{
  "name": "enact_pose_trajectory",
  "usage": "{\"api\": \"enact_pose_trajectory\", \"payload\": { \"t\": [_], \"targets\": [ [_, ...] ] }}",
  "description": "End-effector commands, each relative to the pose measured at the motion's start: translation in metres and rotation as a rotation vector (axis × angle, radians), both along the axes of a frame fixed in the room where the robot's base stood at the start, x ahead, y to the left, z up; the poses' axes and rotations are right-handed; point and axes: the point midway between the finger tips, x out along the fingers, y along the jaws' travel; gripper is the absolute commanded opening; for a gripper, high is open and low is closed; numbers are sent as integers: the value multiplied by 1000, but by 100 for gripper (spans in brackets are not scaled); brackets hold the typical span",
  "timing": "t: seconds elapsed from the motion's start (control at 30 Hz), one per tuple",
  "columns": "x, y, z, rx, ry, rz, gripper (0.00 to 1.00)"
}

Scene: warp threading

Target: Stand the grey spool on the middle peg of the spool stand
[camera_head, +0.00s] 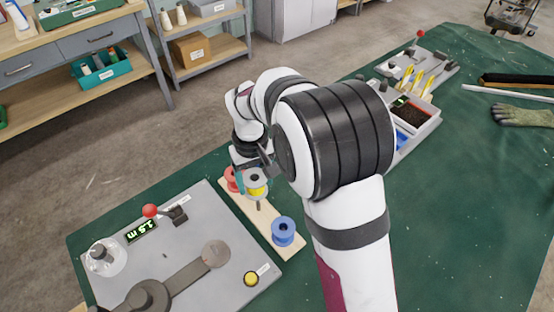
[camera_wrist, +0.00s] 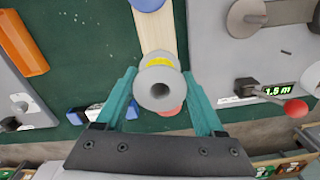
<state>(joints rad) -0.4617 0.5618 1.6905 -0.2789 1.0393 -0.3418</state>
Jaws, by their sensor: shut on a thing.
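The grey spool (camera_head: 256,176) with a yellow band is held above the wooden spool stand (camera_head: 270,222), between the red spool (camera_head: 230,179) and the blue spool (camera_head: 284,230). In the wrist view the grey spool (camera_wrist: 158,92) sits between the teal fingers of my gripper (camera_wrist: 159,76), which is shut on it. A dark peg (camera_head: 258,205) shows just below the grey spool in the head view. Whether the spool's hole lines up with the peg I cannot tell. The red spool (camera_wrist: 172,110) is mostly hidden behind the grey one in the wrist view.
A grey plate with a crank arm (camera_head: 183,273), a red-knobbed lever (camera_head: 150,211) and a display lies left of the stand. A grey tray (camera_head: 424,118) lies beyond my arm. Green cloth is bare at right, near a glove (camera_head: 520,115).

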Motion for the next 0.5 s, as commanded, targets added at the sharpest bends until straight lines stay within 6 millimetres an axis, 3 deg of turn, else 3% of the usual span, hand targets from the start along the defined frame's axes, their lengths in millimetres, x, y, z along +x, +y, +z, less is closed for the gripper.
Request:
{"api": "enact_pose_trajectory", "payload": {
  "t": [0.5],
  "targets": [
    [0,-1,-54,-1,2,-1,30]
  ]
}}
